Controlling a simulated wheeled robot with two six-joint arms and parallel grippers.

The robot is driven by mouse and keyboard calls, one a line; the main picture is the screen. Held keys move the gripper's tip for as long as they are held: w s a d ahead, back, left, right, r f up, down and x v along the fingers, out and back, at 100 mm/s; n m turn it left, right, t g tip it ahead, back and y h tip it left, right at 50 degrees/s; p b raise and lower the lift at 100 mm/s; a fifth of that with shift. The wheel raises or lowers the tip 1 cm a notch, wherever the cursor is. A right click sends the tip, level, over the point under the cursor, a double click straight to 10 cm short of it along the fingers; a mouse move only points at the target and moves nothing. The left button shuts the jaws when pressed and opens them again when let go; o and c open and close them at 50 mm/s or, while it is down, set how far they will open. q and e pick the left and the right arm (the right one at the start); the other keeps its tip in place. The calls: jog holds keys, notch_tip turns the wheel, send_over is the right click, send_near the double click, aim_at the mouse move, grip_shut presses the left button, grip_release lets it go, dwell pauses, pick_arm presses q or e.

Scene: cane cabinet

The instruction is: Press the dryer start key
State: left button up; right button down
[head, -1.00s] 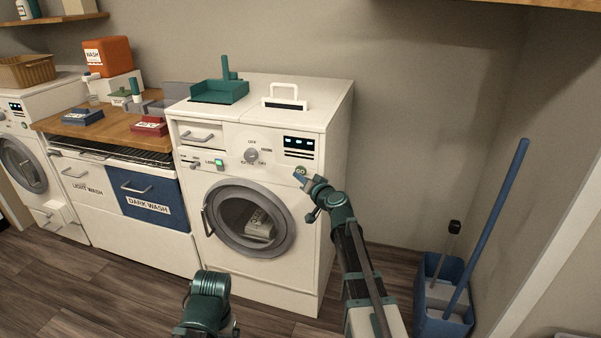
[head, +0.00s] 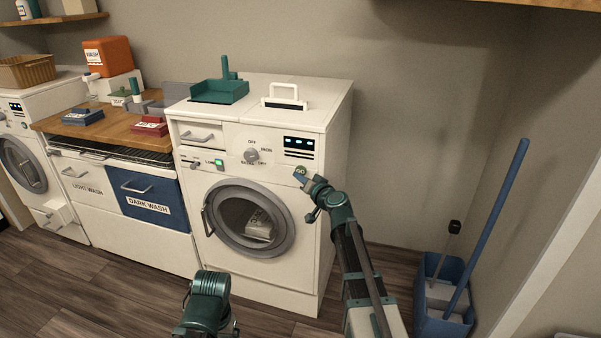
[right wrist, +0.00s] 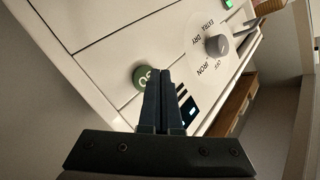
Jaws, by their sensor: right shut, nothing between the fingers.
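The dryer (head: 262,150) is white with a round door. Its green round GO key (head: 300,170) is at the right of the front panel; it also shows in the right wrist view (right wrist: 142,76), just left of my fingertips. My right gripper (head: 299,177) is shut and empty, its tips at the key's lower edge in the head view. I cannot tell whether they touch it. In the right wrist view my shut fingers (right wrist: 162,74) partly cover the panel beside the key. My left arm shows at the bottom of the head view, but its fingers are not in view.
The dryer's dial (head: 251,156) and dark display (head: 299,146) sit near the key. The dryer door (head: 250,218) is closed. A blue bucket (head: 445,300) with a long handle stands on the floor at right. The wall space right of the dryer is free.

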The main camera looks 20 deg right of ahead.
jog(key=shift+w, duration=0.1)
jog(key=shift+w+d, duration=0.2)
jog(key=shift+w, duration=0.05)
dwell(0.3)
jog(key=shift+w+d, duration=0.25)
jog(key=shift+w, duration=0.05)
dwell(0.7)
dwell(0.4)
jog(key=shift+s+a, duration=0.45)
jog(key=shift+s, duration=0.2)
jog(key=s+a, duration=0.2)
jog(key=s, duration=0.2)
jog(key=shift+s+a, duration=0.1)
jog(key=shift+a, duration=0.3)
dwell(0.4)
